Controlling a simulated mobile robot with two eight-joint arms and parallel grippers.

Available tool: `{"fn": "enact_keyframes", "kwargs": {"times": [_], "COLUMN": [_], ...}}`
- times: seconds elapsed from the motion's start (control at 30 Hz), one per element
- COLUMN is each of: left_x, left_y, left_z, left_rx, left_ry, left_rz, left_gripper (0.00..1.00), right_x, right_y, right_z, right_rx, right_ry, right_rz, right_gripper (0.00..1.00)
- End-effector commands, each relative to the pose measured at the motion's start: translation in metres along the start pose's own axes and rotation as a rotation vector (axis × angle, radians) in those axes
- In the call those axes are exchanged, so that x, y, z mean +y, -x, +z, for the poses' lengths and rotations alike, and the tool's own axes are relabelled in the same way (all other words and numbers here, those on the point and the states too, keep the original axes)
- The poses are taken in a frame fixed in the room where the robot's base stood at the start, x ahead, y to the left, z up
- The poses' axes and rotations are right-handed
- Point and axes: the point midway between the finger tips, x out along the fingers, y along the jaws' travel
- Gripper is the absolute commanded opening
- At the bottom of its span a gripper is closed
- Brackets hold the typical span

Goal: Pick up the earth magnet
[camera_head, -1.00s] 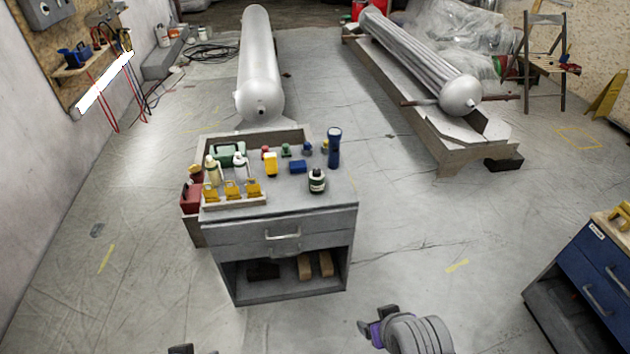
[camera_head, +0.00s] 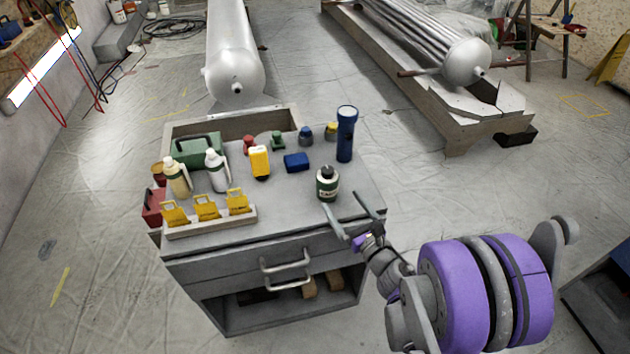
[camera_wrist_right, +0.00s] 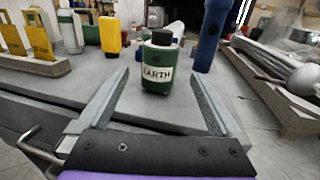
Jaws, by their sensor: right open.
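The earth magnet looks to be the small dark green bottle-like piece (camera_head: 327,184) with a black top and a white band, upright near the front right of the grey cabinet top. In the right wrist view its band reads "EARTH" (camera_wrist_right: 158,74). My right gripper (camera_head: 346,212) is open at the cabinet's front right edge, its fingers pointing at the piece. In the right wrist view the open fingers (camera_wrist_right: 158,98) lie to either side in front of it, with a gap on both sides. My left gripper is not in view.
A blue flashlight (camera_head: 346,135) stands behind the piece. A blue block (camera_head: 297,162), yellow item (camera_head: 259,162) and two bottles stand to the left. A tray (camera_head: 211,226) holds yellow tags. The cabinet's front right top (camera_head: 300,215) is bare.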

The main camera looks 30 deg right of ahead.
Motion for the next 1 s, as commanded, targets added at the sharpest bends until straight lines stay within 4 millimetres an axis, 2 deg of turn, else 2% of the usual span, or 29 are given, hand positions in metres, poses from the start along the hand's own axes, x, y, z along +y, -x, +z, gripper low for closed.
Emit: {"fn": "enact_keyframes", "kwargs": {"times": [0.1,0.2,0.37,0.7,1.0], "left_x": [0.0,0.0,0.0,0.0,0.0], "left_y": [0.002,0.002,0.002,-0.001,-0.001], "left_z": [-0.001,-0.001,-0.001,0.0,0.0], "left_rx": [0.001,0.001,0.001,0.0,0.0], "left_ry": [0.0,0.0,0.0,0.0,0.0], "left_rz": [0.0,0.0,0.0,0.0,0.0], "left_gripper": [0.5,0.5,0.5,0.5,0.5], "right_x": [0.001,0.001,0.0,0.001,0.001], "right_y": [-0.021,-0.035,-0.046,-0.091,-0.095], "right_z": [0.002,0.002,0.002,0.003,0.003], "right_rx": [0.0,-0.001,0.0,0.0,0.0], "right_ry": [-0.004,-0.007,-0.006,-0.009,-0.008], "right_rz": [0.001,0.001,-0.001,-0.001,-0.002], "right_gripper": [1.0,1.0,1.0,1.0,0.98]}}
